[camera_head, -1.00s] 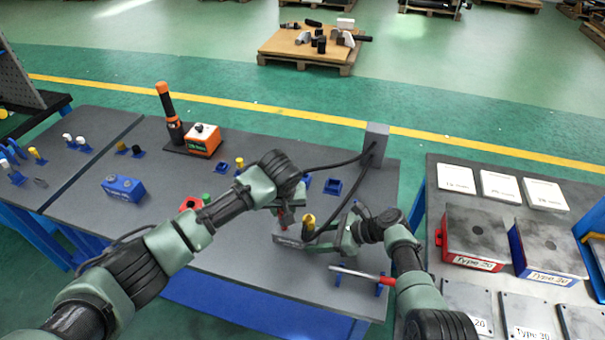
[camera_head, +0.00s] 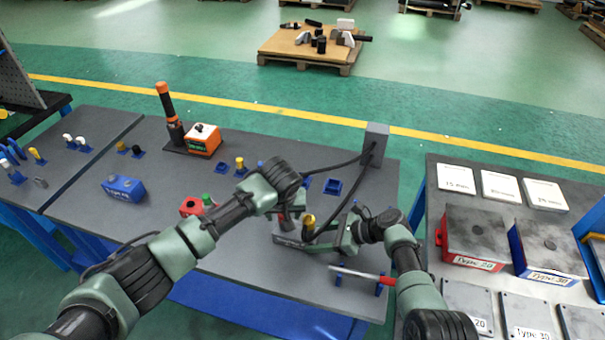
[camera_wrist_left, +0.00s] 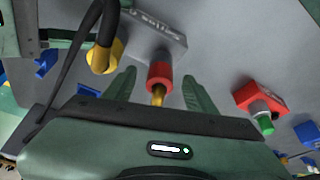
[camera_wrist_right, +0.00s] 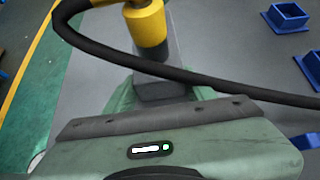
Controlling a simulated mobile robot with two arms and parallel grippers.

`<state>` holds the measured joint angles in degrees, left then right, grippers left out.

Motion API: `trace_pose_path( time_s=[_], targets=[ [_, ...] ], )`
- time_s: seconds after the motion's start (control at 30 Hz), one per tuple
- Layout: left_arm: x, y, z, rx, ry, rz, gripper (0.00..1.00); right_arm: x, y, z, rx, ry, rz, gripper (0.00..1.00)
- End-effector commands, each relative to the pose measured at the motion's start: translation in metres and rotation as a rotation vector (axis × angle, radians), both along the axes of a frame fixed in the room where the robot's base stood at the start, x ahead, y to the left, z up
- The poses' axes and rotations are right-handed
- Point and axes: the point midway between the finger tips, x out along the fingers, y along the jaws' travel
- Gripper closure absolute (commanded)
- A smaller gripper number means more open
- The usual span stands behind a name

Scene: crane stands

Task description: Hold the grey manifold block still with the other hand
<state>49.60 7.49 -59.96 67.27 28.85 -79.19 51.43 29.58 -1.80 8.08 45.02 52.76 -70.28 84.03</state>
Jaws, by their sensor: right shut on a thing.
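The grey manifold block (camera_head: 291,241) lies on the dark workbench and shows in the left wrist view (camera_wrist_left: 158,34) and the right wrist view (camera_wrist_right: 165,88). A yellow fitting (camera_head: 309,221) with a black cable stands on it. My right gripper (camera_head: 347,238) is shut on the block's right end; its fingertips are mostly hidden. A red cylindrical fitting (camera_wrist_left: 159,74) with a brassy stem stands at the block's other end. My left gripper (camera_wrist_left: 160,88) is open, its fingers on either side of the red fitting, with visible gaps.
The black cable runs to a grey post (camera_head: 376,145) at the bench's back right. A red block with a green cap (camera_head: 197,205) stands left of the manifold. A red-handled rod (camera_head: 362,275) rests on blue holders in front. A blue block (camera_head: 123,188) is farther left.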

Motion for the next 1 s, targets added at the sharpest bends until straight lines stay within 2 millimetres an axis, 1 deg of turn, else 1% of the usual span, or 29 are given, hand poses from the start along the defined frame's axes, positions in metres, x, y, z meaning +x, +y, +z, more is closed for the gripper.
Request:
trace_pose_path(
  time_s=[0.43, 1.0],
  targets=[
    [0.0, 0.0, 0.002, -0.001, -0.001, 0.0, 0.45, 0.0, 0.0, 0.001, 0.001, -0.002, 0.0, 1.0],
    [-0.015, -0.001, 0.043, -0.002, -0.002, -0.001, 0.45, 0.001, 0.0, 0.001, 0.001, -0.002, 0.0, 1.0]
  ],
)
